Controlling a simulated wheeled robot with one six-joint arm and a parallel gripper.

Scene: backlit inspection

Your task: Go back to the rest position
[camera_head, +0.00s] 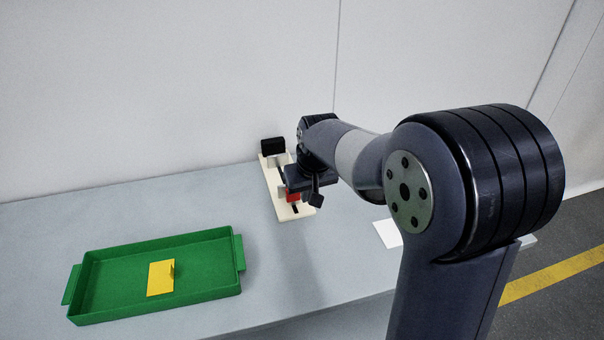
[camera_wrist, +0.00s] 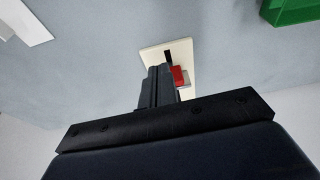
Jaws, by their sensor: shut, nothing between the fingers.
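My gripper (camera_head: 316,199) is shut and empty, pointing down over the near part of a cream fixture plate (camera_head: 268,178) on the table. In the wrist view its fingers (camera_wrist: 158,72) are together beside a red block (camera_wrist: 179,76) on the same plate. The red block also shows in the head view (camera_head: 293,197), right by the gripper. Whether the fingers touch it, I cannot tell. A black block (camera_head: 273,146) stands at the plate's far end. My gripper and arm hide part of the plate.
A green tray (camera_head: 92,290) with a yellow piece (camera_head: 160,278) in it stands at the left front of the grey table (camera_head: 200,209). A white flat piece (camera_head: 386,234) lies to the right, partly behind my arm. The wall is close behind the fixture. The table between tray and fixture is clear.

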